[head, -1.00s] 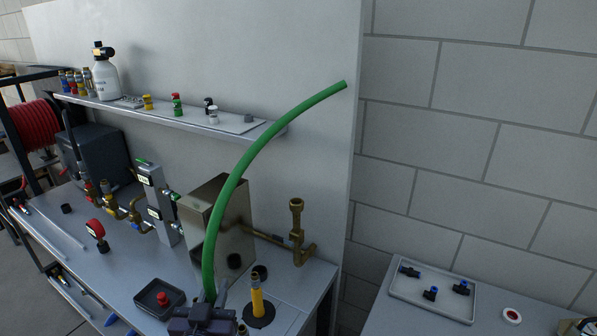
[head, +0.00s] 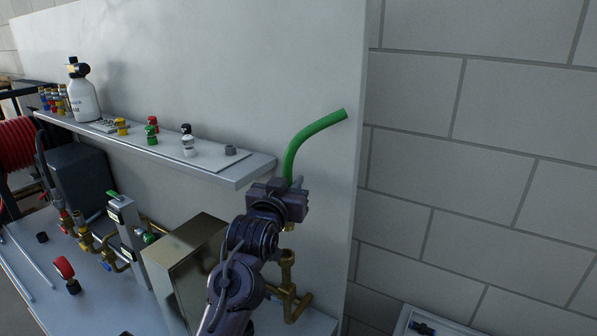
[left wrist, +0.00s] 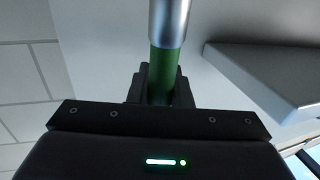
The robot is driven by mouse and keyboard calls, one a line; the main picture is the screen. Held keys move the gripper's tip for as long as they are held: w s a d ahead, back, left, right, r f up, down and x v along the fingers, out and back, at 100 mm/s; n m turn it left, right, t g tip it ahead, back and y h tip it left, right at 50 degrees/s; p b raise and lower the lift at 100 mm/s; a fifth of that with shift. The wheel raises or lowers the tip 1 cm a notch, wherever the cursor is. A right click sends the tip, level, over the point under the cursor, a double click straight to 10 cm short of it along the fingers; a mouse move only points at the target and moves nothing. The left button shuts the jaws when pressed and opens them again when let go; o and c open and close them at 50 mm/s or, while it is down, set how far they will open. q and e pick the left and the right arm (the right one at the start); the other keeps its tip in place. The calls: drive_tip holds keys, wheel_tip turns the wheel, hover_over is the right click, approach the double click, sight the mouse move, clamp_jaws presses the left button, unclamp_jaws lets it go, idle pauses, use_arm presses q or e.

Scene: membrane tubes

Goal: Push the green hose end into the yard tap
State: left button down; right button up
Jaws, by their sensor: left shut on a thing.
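The green hose (head: 312,133) rises from my left gripper (head: 287,190) and curves up to the right, its free end in front of the pale panel. The gripper is shut on the hose, which also shows between its fingers in the left wrist view (left wrist: 163,75). There a silver sleeve (left wrist: 168,22) meets the green part. A brass upright fitting with a cup-like top (head: 288,258), seemingly the yard tap, stands below the gripper at the bench's right end. My arm partly hides it. A small brass piece (head: 289,228) shows between gripper and cup. Whether they touch is unclear.
A shelf (head: 240,172) with several small coloured fittings and a white bottle (head: 82,92) runs left of the gripper. A metal box (head: 190,270) stands left of my arm. A tray (head: 430,322) lies at lower right. The block wall to the right is clear.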

use_arm(q)
drive_tip(key=s+r, duration=0.1)
drive_tip(key=s+a, duration=0.1)
drive_tip(key=shift+s+a+r, duration=0.1)
drive_tip(key=shift+s+r, duration=0.25)
drive_tip(key=shift+w, duration=0.1)
drive_tip(key=shift+w+d+f, duration=0.15)
drive_tip(key=shift+w+d, duration=0.05)
drive_tip(key=shift+w, duration=0.05)
drive_tip(key=shift+w+d+f+p, duration=0.1)
drive_tip(key=shift+w+p, duration=0.1)
drive_tip(key=shift+p, duration=0.15)
drive_tip(key=shift+f+b, duration=0.55)
drive_tip(key=shift+f, duration=0.25)
drive_tip(key=shift+s+f+b, duration=0.2)
drive_tip(key=shift+f+b, duration=0.3)
drive_tip(key=shift+f, duration=0.2)
drive_tip(key=shift+w+f+b, duration=0.15)
drive_tip(key=shift+f+b, duration=0.55)
drive_tip(key=shift+f, duration=0.65)
use_arm(e)
drive_tip(key=s+f, duration=0.2)
drive_tip(key=shift+a+f, duration=0.35)
